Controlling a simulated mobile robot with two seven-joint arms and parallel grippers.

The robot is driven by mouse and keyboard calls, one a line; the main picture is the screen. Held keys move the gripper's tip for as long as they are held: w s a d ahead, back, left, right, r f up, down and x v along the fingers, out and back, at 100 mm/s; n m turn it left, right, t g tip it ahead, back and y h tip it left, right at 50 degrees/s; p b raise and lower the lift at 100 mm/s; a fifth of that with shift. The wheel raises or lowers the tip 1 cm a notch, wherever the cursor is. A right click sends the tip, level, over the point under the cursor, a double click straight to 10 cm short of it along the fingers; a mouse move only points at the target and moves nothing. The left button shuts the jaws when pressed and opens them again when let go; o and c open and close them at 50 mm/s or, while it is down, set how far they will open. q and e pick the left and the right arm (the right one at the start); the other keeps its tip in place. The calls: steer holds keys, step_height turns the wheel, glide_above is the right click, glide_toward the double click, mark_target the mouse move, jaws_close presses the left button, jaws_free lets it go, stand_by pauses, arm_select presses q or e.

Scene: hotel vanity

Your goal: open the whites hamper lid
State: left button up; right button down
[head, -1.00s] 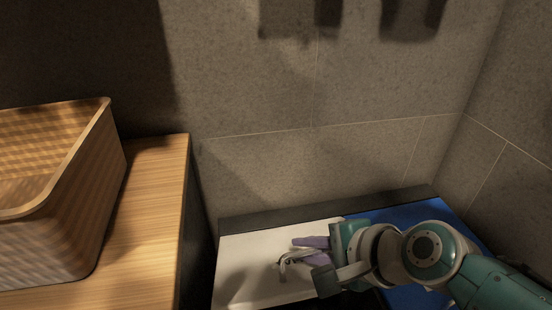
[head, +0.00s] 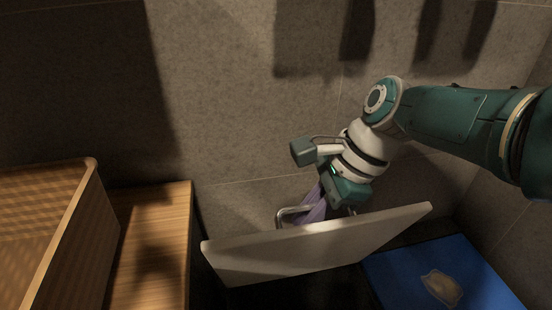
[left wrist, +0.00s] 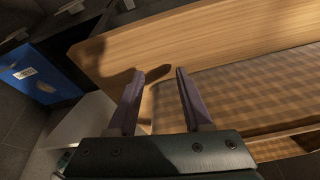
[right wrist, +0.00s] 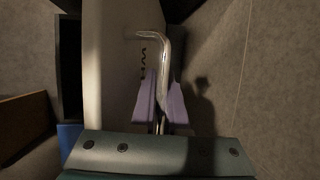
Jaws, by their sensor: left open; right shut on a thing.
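The white hamper lid (head: 310,250) is raised and steeply tilted in the head view, with a dark gap under it. Its metal bar handle (head: 284,213) is on the side facing the wall. My right gripper (head: 312,211) is shut on this handle. In the right wrist view the purple fingers (right wrist: 163,108) close around the handle (right wrist: 164,60), beside the pale lid (right wrist: 112,50) and a dark squiggle mark on it. My left gripper (left wrist: 158,80) is open and empty in the left wrist view, near the wooden counter and a woven basket. It is not seen in the head view.
The wooden counter (head: 155,230) with the woven basket (head: 85,235) is on the left. A blue lid (head: 400,270) with a tan emblem lies flat at lower right. The grey tiled wall (head: 230,120) stands close behind the raised lid and my right arm.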

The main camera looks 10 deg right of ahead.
arm_select(q)
steer(key=shift+w+a+f, duration=0.1)
steer(key=shift+f, duration=0.05)
arm_select(e)
steer(key=c, duration=1.2)
jaws_free()
steer(key=shift+r, duration=0.1)
arm_select(q)
step_height(320, 180, up, 9)
steer(key=p, duration=0.9)
arm_select(e)
steer(key=v, duration=0.9)
steer(key=shift+r, duration=0.4)
steer(key=shift+d, duration=0.15)
